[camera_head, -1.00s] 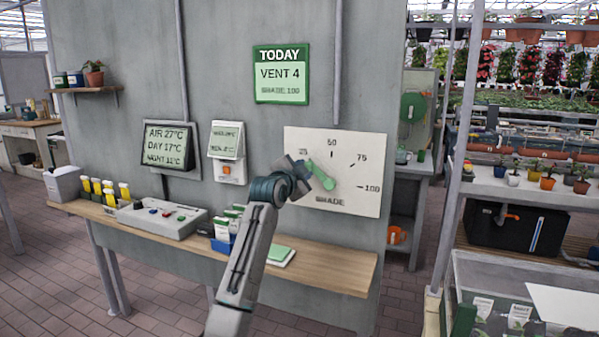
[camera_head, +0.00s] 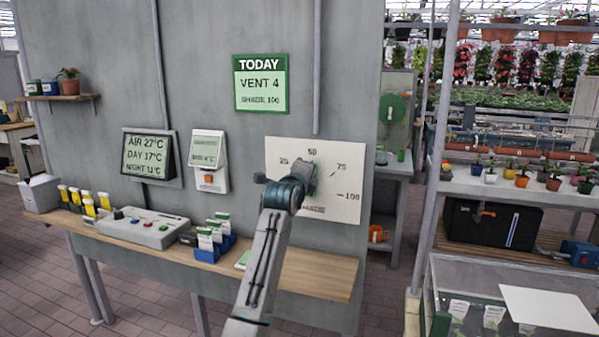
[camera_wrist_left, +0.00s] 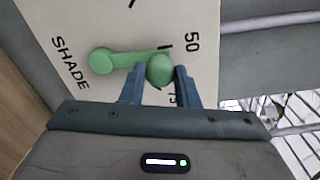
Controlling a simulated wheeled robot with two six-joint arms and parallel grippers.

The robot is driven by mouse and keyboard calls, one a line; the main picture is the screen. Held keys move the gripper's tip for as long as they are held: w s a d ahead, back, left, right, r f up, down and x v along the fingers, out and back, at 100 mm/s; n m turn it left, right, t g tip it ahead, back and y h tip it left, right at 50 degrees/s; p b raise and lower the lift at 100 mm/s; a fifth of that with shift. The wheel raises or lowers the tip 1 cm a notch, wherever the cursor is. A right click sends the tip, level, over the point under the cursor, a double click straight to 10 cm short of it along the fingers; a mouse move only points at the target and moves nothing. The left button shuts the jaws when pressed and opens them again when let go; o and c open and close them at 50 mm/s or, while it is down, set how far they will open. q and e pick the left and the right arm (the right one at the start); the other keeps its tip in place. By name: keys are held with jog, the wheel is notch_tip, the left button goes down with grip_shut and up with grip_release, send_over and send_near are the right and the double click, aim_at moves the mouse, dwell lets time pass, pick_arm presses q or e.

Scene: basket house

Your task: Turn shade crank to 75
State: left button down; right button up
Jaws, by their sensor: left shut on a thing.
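The white shade dial (camera_head: 335,205) is on the grey wall, marked 25, 50, 75 and 100. My left gripper (camera_head: 310,172) is in front of it and hides the crank in the head view. In the left wrist view, the green crank (camera_wrist_left: 128,60) has its round hub on the left and its knob on the right. My left gripper (camera_wrist_left: 158,82) is shut on the knob (camera_wrist_left: 159,69), one finger on each side. The crank arm points between the 50 and 75 labels. My right gripper is not in view.
A green TODAY sign (camera_head: 260,83) reads VENT 4 and appears to read SHADE 100. A climate display (camera_head: 150,155) hangs on the left. A wooden shelf (camera_head: 315,275) with a control box (camera_head: 145,228) and seed packets runs below. A glass-sided case (camera_head: 500,300) stands at right.

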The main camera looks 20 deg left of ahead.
pick_arm(q)
jog(key=shift+s+d+f+m+y+p, duration=0.15)
jog(key=shift+d+f+m, duration=0.25)
jog(key=shift+d+m, duration=0.6)
jog(key=shift+w+d+f+m+y+p, duration=0.1)
jog(key=shift+d+f+m+p, duration=0.2)
jog(key=shift+d+m, duration=0.75)
jog(key=shift+s+d+f+m+y+p, duration=0.1)
jog(key=shift+d+f+m, duration=0.35)
jog(key=shift+m, duration=1.1)
jog(key=shift+f, duration=0.1)
jog(key=c, duration=1.1)
grip_release()
